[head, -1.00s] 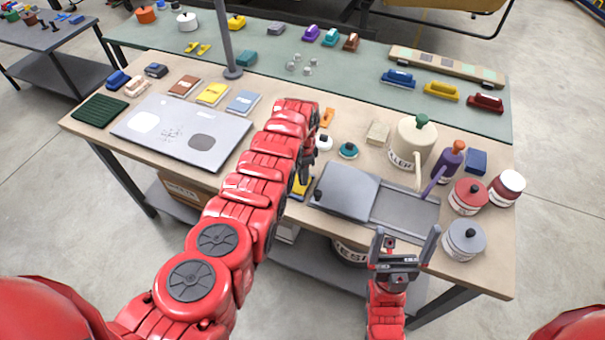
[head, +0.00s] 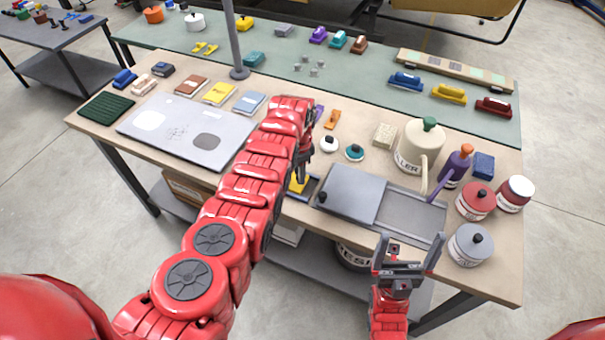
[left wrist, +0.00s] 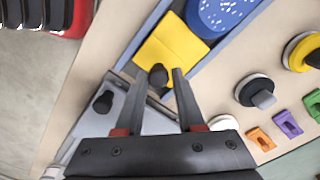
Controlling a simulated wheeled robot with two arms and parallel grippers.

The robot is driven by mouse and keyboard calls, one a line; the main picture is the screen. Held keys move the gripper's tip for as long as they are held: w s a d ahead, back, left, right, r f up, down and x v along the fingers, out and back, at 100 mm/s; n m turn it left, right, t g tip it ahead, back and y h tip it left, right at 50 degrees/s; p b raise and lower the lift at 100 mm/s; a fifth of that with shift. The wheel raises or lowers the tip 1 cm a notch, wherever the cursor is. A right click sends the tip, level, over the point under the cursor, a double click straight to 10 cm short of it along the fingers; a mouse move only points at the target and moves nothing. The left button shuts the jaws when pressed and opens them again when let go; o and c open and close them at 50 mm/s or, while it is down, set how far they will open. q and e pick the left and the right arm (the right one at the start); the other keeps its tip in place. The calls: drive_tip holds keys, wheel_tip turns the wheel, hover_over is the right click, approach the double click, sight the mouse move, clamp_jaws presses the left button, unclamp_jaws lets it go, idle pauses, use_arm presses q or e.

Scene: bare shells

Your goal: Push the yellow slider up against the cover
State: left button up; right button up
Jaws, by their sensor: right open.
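The yellow slider (left wrist: 180,42) lies in a blue-grey channel in the left wrist view, with a dark knob (left wrist: 158,75) at its lower edge. In the head view the slider (head: 297,185) is partly hidden by my left arm. The grey cover (head: 350,192), with a black knob, lies right of it; part of it shows in the left wrist view (left wrist: 130,112). I cannot tell whether slider and cover touch. My left gripper (left wrist: 159,73) has its fingers apart on either side of the slider's knob. My right gripper (head: 409,240) is open and empty at the bench's front edge.
A blue speckled round thing (left wrist: 222,12) lies beyond the slider. A grey tray (head: 410,215) adjoins the cover. A cream watering can (head: 415,150), a purple bottle (head: 455,168) and several lidded pots stand to the right. A grey panel (head: 185,130) lies left of my arm.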

use_arm(q)
drive_tip(key=o, duration=0.3)
drive_tip(key=shift+r, duration=0.1)
drive_tip(key=shift+r, duration=0.45)
wheel_tip(320, 180, up, 7)
drive_tip(key=b, duration=0.3)
drive_tip(key=shift+w, duration=0.1)
drive_tip(key=shift+r+p, duration=2.7)
drive_tip(key=shift+r, duration=1.9)
